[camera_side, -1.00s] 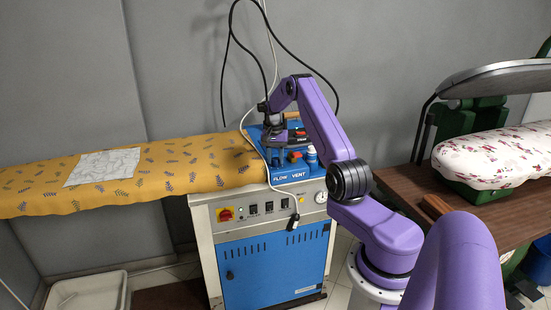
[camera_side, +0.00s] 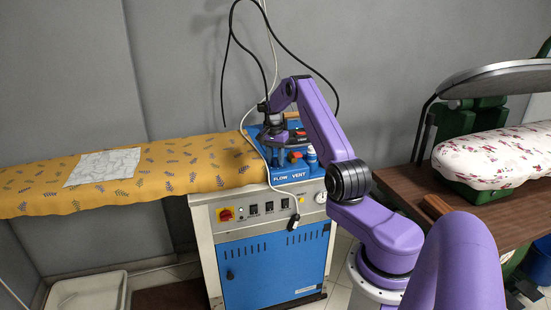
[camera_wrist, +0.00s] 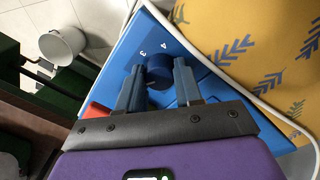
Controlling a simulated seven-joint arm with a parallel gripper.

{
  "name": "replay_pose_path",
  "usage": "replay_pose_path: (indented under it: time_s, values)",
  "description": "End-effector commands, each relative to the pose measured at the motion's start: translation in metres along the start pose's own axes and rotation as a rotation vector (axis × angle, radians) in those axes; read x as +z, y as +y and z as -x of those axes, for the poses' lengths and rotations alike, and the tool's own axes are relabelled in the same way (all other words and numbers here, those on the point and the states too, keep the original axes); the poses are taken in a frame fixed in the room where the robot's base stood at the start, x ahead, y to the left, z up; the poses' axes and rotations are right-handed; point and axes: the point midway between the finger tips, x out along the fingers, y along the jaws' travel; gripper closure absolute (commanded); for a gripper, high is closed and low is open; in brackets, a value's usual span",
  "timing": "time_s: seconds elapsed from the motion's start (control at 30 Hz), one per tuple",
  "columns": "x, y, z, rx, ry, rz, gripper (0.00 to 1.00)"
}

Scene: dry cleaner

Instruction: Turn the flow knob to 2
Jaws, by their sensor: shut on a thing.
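The flow knob (camera_wrist: 159,70) is a dark blue round knob on the blue panel (camera_wrist: 122,55), with the white numerals 3 and 4 beside it in the wrist view. My gripper (camera_wrist: 158,80) is shut on it, one grey-blue finger on each side. No pointer on the knob can be made out, so its setting cannot be read. In the side view my gripper (camera_side: 276,160) points down over the blue panel (camera_side: 290,177), above the FLOW label, and the knob is hidden there.
A white cord (camera_wrist: 236,90) runs along the panel edge. The yellow ironing board (camera_side: 200,165) lies to the left. The floral press (camera_side: 490,155) stands at the right.

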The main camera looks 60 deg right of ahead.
Motion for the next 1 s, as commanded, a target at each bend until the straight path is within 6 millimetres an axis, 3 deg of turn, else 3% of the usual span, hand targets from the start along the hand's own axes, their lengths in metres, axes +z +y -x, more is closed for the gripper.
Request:
replay_pose_path:
  time_s: [0.03, 0.07, 0.1, 0.13, 0.43, 0.57, 1.0]
  values:
    - [0.0, 0.0, 0.001, 0.001, -0.001, 0.0, 0.96]
    - [0.0, 0.0, 0.001, 0.001, 0.0, 0.001, 0.55]
    - [0.0, 0.0, 0.001, 0.001, 0.0, 0.001, 0.42]
    - [0.0, 0.0, 0.001, 0.001, 0.0, 0.001, 0.4]
    - [0.0, 0.0, 0.001, 0.0, 0.0, 0.001, 0.4]
    - [0.0, 0.0, 0.011, -0.001, 0.001, 0.001, 0.4]
    - [-0.001, -0.001, 0.098, -0.003, 0.004, 0.001, 0.4]
